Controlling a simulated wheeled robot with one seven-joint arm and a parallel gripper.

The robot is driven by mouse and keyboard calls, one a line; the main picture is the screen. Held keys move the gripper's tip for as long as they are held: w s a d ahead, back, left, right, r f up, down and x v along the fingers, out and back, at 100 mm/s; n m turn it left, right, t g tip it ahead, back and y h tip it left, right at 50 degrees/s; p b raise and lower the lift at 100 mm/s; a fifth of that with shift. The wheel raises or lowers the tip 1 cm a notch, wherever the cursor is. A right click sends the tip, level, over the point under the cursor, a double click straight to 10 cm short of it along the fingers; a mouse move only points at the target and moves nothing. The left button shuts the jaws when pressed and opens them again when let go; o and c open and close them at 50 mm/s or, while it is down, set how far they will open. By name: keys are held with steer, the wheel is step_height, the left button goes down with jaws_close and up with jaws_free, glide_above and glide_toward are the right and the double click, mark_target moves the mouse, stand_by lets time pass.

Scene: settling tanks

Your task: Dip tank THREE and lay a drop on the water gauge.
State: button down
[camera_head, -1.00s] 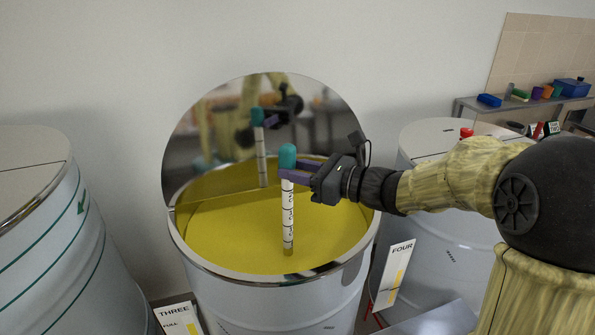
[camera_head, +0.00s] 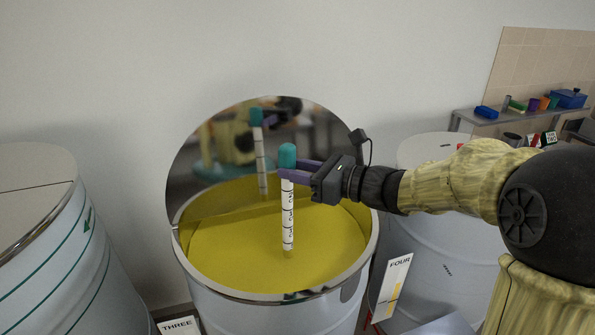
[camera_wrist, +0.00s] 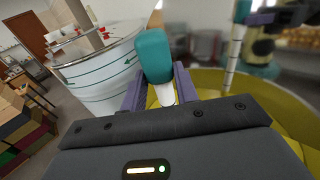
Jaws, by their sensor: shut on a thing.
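My gripper (camera_head: 290,170) is shut on a white dipstick (camera_head: 288,215) with dark marks, just under its teal cap (camera_head: 287,155). The stick hangs upright over the open tank (camera_head: 265,296) of yellow liquid (camera_head: 235,245). Its lower end looks yellow; I cannot tell whether it touches the liquid. In the wrist view the teal cap (camera_wrist: 153,55) stands between the purple fingers. A THREE sign (camera_head: 178,326) is at the open tank's front left, partly cut off. A FOUR sign (camera_head: 394,285) is at its right. I cannot identify a water gauge.
The round mirror-like lid (camera_head: 220,150) stands raised behind the open tank and reflects stick and gripper. A closed green-striped tank (camera_head: 60,250) is at left, another closed tank (camera_head: 430,230) at right. A shelf (camera_head: 465,114) with coloured items is at back right.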

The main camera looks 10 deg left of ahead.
step_height(320, 180, up, 8)
steer(key=p, duration=0.5)
steer(key=shift+p, duration=0.4)
stand_by(0.3)
stand_by(1.0)
